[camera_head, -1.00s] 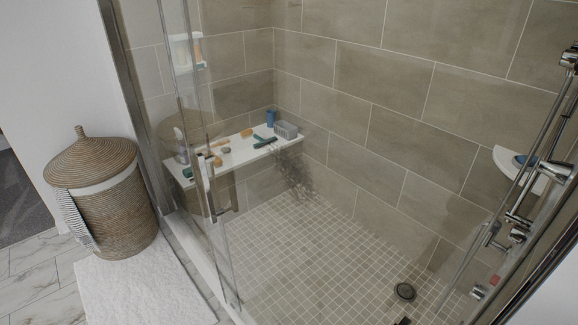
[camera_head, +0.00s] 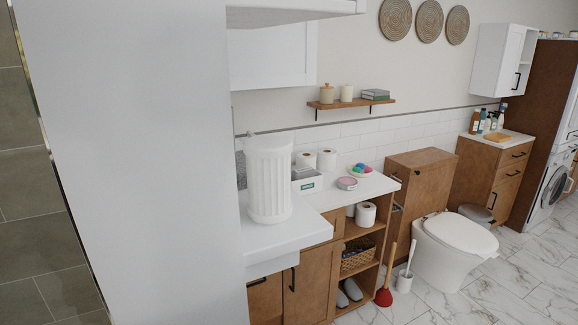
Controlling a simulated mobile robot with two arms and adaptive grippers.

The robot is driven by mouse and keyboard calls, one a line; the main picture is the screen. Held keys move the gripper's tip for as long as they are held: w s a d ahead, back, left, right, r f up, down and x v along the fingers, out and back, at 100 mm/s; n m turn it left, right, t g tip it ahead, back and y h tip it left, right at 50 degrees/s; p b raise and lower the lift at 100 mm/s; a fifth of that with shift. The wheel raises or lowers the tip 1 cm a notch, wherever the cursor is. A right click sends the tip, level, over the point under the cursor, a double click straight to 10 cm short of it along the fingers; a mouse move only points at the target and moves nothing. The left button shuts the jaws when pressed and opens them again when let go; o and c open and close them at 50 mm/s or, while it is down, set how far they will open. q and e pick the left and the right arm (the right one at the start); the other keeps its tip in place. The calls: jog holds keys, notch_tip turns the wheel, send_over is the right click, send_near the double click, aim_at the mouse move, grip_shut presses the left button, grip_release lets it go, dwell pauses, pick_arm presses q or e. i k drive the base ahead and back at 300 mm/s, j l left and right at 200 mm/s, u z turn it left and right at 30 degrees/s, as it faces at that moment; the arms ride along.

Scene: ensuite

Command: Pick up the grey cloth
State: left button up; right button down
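I cannot make out a grey cloth for sure in the head view. A small grey textured patch (camera_head: 241,170) shows at the left of a white ribbed cylinder (camera_head: 268,180) on the white basin counter; most of it is hidden and I cannot tell what it is. Neither of my grippers is in view.
A white wall (camera_head: 135,160) fills the left foreground. Beyond it stand the wooden vanity (camera_head: 312,275), a white toilet (camera_head: 455,240), a red plunger (camera_head: 384,296), a toilet brush (camera_head: 405,280) and a wooden cabinet (camera_head: 490,180). Marble floor is open at lower right.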

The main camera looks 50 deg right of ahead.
aim_at(240, 157)
jog(key=z, duration=1.2)
jog(key=u, duration=0.35)
jog(key=l+u, duration=0.8)
jog(key=l, duration=0.15)
jog(key=l+u, duration=0.4)
jog(key=k+l, duration=0.05)
jog(key=l, duration=0.05)
